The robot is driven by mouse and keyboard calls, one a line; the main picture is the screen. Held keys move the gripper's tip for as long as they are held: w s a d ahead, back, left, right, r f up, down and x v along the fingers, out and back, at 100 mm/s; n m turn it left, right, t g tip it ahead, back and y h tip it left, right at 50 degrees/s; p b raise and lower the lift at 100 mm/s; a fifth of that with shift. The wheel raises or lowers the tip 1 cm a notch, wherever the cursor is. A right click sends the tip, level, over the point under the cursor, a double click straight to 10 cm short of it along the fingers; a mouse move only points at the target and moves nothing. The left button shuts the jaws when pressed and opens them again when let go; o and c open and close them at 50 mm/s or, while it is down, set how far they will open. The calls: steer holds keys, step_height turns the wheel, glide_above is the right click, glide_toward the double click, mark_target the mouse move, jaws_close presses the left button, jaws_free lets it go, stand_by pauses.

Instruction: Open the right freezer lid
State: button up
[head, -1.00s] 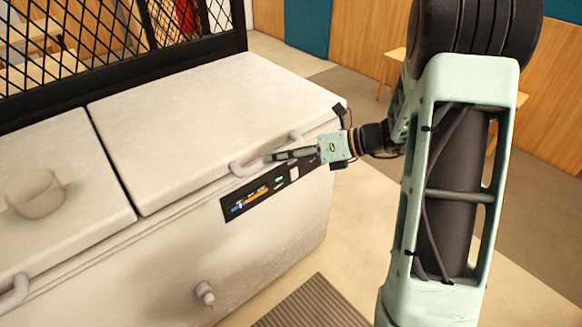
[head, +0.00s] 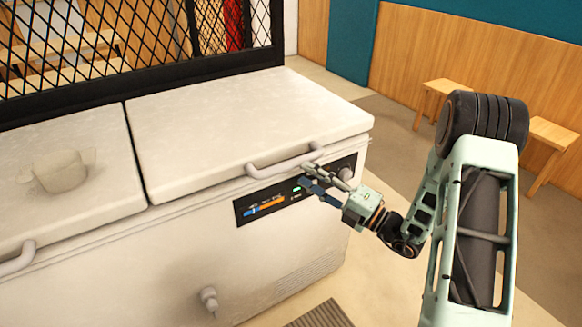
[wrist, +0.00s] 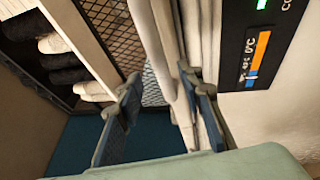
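The right freezer lid (head: 240,125) lies shut on the white chest freezer in the head view. Its pale bar handle (head: 275,167) runs along the front edge, and also shows in the wrist view (wrist: 160,55). My gripper (head: 308,177) is at the handle's right end, in front of the freezer's front face. In the wrist view its two fingers (wrist: 158,112) are spread apart. The handle lies between them in that picture, close to the right finger. I cannot tell whether they touch.
The left lid (head: 80,150) is shut, with a pale bowl-like object (head: 60,170) on it. A control panel (head: 265,203) sits below the handle. A black mesh screen (head: 130,50) stands behind the freezer. Wooden stools (head: 440,95) stand at the right; floor between is clear.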

mark_target(290, 165)
steer(key=x, duration=0.6)
steer(key=shift+w+a, duration=0.2)
jaws_close()
